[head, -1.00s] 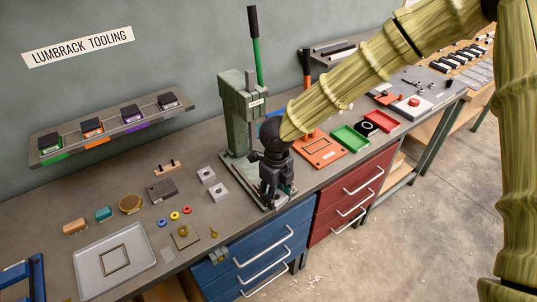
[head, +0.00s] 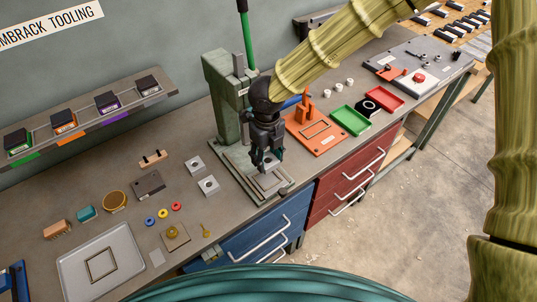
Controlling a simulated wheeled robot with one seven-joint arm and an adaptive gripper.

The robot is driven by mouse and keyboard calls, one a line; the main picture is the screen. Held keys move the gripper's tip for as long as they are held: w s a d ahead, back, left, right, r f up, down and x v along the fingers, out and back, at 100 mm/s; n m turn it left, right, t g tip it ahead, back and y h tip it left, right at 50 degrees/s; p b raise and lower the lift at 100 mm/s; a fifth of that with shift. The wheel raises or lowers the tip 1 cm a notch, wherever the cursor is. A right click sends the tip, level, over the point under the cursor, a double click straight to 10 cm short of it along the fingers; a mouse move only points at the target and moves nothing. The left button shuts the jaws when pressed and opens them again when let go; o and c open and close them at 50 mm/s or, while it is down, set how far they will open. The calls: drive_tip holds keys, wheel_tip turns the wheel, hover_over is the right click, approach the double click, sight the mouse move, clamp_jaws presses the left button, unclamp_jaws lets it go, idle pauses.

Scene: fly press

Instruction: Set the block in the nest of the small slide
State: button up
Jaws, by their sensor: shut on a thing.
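The green fly press (head: 222,90) stands on the bench with its base plate reaching toward the front edge. My gripper (head: 267,170) points down over the front of that base and is shut on a small grey block (head: 268,181), mostly hidden by the fingers. Under and around it is the small slide (head: 286,184), a pale square plate on the base. The fingertips are very low over the slide. I cannot tell whether the block is seated in the nest or just above it.
Two grey blocks with holes (head: 209,185) lie left of the press. An orange fixture (head: 315,132), a green tray (head: 350,120) and a red tray (head: 383,97) stand to the right. A grey tray (head: 75,272) is at the front left. The bench edge is close in front.

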sight(267, 179)
drive_tip(key=shift+s+f+b, duration=0.2)
drive_tip(key=shift+f+b, duration=0.35)
drive_tip(key=shift+f, duration=0.05)
wheel_tip(267, 179, down, 3)
drive_tip(key=shift+w+r+b, duration=0.1)
drive_tip(key=shift+r+b, duration=0.05)
drive_tip(key=shift+b, duration=1.1)
drive_tip(key=shift+f, duration=0.45)
drive_tip(key=shift+f+b, duration=0.3)
drive_tip(key=shift+f, duration=0.25)
drive_tip(key=shift+p, duration=0.7)
drive_tip(key=shift+f+p, duration=0.3)
drive_tip(key=shift+f, duration=0.25)
idle(0.7)
drive_tip(key=shift+p, duration=0.3)
idle(0.9)
drive_tip(key=o, duration=1.2)
